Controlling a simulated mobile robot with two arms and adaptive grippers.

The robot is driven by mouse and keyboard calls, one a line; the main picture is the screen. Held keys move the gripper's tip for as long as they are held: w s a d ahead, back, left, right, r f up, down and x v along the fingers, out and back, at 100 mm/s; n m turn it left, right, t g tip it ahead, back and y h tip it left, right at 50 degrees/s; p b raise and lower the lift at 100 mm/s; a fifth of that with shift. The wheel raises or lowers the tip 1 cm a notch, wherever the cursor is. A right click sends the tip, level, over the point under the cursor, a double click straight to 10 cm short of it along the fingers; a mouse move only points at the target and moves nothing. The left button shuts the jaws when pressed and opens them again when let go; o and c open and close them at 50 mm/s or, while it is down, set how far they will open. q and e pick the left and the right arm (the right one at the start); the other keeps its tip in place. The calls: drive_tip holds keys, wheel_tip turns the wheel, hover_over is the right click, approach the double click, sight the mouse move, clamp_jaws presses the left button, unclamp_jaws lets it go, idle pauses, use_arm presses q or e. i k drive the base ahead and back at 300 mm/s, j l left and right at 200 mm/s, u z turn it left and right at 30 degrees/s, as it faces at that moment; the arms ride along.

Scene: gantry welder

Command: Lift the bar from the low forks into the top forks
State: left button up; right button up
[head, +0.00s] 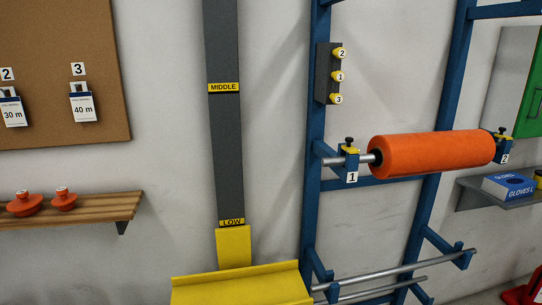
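A grey metal bar (390,270) lies across blue forks on the rack at the bottom right. Its right end rests at a low fork (462,257) and its left end is near another low fork (318,268). A second, thinner-looking grey bar (385,288) lies just below it. Higher up, an orange roll (435,154) sits on a bar (335,161) held at two blue holders with yellow tops, labelled 1 (350,165) and 2 (501,147). I cannot tell which forks are the top ones. Neither of my grippers is in view.
A grey post (224,150) marked MIDDLE and LOW stands left of the blue rack (318,120). A yellow ledge (240,285) sits at its foot. A wooden shelf (100,208) is at left. A grey shelf (490,196) with a glove box (510,186) is at right.

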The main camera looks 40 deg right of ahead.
sight(324, 286)
drive_tip(key=z, duration=2.4)
